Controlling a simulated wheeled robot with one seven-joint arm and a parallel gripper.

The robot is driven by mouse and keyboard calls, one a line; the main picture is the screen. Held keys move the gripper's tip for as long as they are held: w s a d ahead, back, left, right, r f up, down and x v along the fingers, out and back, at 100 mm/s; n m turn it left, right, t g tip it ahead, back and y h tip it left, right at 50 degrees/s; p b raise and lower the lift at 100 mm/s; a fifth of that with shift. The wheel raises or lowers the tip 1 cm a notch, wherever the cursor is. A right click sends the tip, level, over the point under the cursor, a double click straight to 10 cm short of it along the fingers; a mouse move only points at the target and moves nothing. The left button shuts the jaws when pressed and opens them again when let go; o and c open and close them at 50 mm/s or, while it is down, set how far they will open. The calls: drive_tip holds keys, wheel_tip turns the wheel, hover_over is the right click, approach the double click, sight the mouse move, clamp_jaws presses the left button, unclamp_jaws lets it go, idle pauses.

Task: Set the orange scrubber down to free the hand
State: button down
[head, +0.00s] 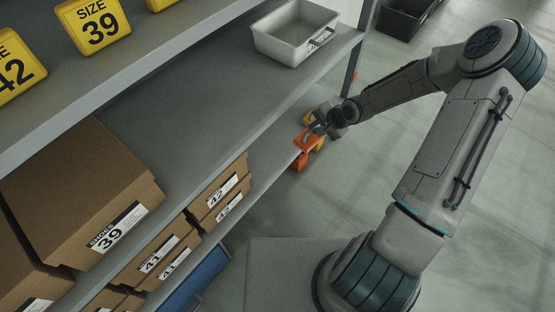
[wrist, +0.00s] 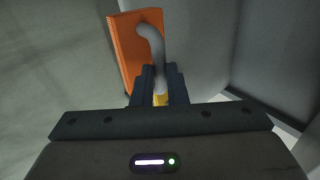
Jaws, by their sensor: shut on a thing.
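The orange scrubber (wrist: 128,45) is a flat orange block with a curved grey handle (wrist: 151,40), seen in the wrist view. My gripper (wrist: 158,75) is shut on the handle, with the block beyond the fingertips. In the head view the orange scrubber (head: 300,158) shows at the right end of the lower shelf, by the shelf edge. My gripper (head: 322,127) is just above and right of it there. I cannot tell whether the scrubber touches the shelf.
Something yellow (head: 320,144) is close beside the scrubber. A grey metal tray (head: 296,32) stands on the shelf above. Shoe boxes (head: 82,195) fill the left side. A grey shelf post (head: 356,55) stands behind my gripper. Open floor (head: 490,200) lies to the right.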

drive_tip(key=shift+w, duration=0.1)
drive_tip(key=a+f+b, duration=0.2)
drive_tip(key=a+f, duration=0.1)
drive_tip(key=a, duration=0.1)
drive_tip(key=a+f+b, duration=0.3)
drive_tip(key=f, duration=0.1)
drive_tip(key=s+a+f+b, duration=0.1)
drive_tip(key=a+f+b, duration=0.2)
drive_tip(key=a, duration=0.1)
drive_tip(key=shift+a+f, duration=0.3)
drive_tip(key=shift+f, duration=0.05)
drive_tip(key=c, duration=1.4)
unclamp_jaws()
drive_tip(key=shift+c, duration=0.2)
drive_tip(key=shift+f, duration=0.15)
